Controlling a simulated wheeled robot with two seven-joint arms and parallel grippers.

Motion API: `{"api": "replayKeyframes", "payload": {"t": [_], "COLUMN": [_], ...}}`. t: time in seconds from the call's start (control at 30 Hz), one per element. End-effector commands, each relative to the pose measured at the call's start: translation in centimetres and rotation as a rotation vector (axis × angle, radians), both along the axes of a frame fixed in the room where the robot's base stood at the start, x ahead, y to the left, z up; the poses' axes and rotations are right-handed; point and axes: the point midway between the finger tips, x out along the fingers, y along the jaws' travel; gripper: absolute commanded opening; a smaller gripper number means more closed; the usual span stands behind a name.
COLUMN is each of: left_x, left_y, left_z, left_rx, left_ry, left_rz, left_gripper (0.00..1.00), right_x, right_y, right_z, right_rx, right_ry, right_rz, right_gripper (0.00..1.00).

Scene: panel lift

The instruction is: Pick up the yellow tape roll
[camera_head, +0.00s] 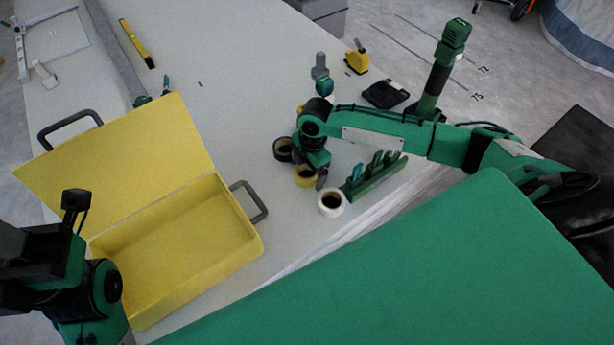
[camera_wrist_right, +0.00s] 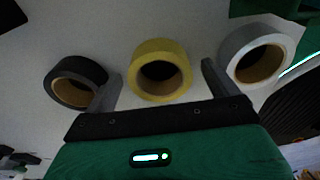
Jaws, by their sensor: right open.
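The yellow tape roll (camera_head: 304,177) sits on the table between a black tape roll (camera_head: 283,149) and a white tape roll (camera_head: 331,203). My right gripper (camera_head: 318,172) is above it and partly hides it in the head view. In the right wrist view the yellow tape roll (camera_wrist_right: 160,70) lies between and just beyond the two open fingers of my right gripper (camera_wrist_right: 160,88). The black roll (camera_wrist_right: 75,82) is outside the left finger and the white roll (camera_wrist_right: 256,56) outside the right one. My left arm shows at the lower left; its fingers are not visible.
An open yellow case (camera_head: 190,245) stands on the table (camera_head: 225,120) at the left. A green rack (camera_head: 374,178) with tools stands right of the rolls, near the table edge. A yellow level (camera_head: 137,43) and a black pouch (camera_head: 385,94) lie farther back.

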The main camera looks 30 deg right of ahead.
Motion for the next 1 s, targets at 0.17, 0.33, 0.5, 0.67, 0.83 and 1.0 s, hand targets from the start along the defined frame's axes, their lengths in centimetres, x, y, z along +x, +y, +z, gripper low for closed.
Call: {"api": "replayKeyframes", "payload": {"t": [0.17,0.33,0.5,0.67,0.83,1.0], "left_x": [0.0,0.0,0.0,0.0,0.0,0.3], "left_y": [0.0,0.0,0.0,0.0,0.0,0.0], "left_z": [0.1,0.1,0.1,0.1,0.4,0.7], "left_rx": [0.0,0.0,0.0,0.0,0.0,0.0], "left_ry": [0.0,0.0,0.0,0.0,0.0,0.018], "left_rz": [0.0,0.0,0.0,0.001,0.001,0.003], "left_gripper": [0.36,0.36,0.36,0.36,0.36,0.36], "right_x": [0.0,0.0,0.0,0.0,0.0,0.0], "right_y": [0.0,0.0,0.0,0.0,0.0,-0.1], "right_z": [0.0,0.0,0.0,0.0,0.7,2.8], "right_rx": [0.0,0.0,0.0,0.0,0.0,-0.001], "right_ry": [0.0,0.0,0.0,0.0,-0.001,-0.001], "right_rz": [0.0,0.0,0.0,0.0,0.0,0.001], "right_gripper": [0.91,0.63,0.42,0.42,0.42,0.42]}}
